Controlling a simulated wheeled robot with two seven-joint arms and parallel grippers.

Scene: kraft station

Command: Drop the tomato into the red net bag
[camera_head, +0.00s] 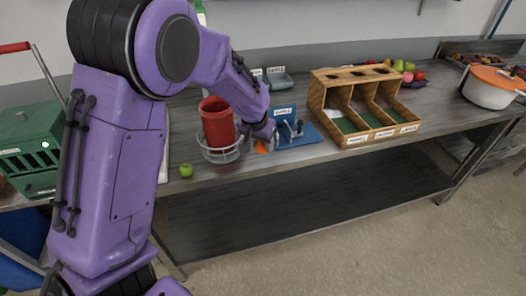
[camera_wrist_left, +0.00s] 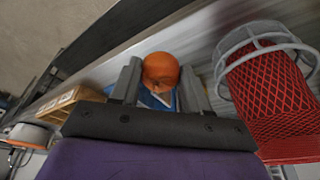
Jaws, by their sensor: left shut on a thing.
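The tomato (camera_wrist_left: 160,70) is a round orange-red thing between the fingers of my left gripper (camera_wrist_left: 160,88) in the left wrist view. In the head view the tomato (camera_head: 261,147) shows small beside my left gripper (camera_head: 268,141), close to the front edge of the table. The gripper is shut on it. The red net bag (camera_head: 217,122) stands upright in a grey wire ring holder (camera_head: 221,153), just left of the gripper. In the left wrist view the bag (camera_wrist_left: 272,95) is to the right of the gripper, apart from the tomato. My right gripper is not in view.
A blue stand (camera_head: 298,136) with metal parts is right of my left gripper. A wooden bin with compartments (camera_head: 346,97) stands farther right, then a white pot with an orange lid (camera_head: 490,88). A green apple (camera_head: 186,170) lies near the front edge. A green crate (camera_head: 30,150) is at left.

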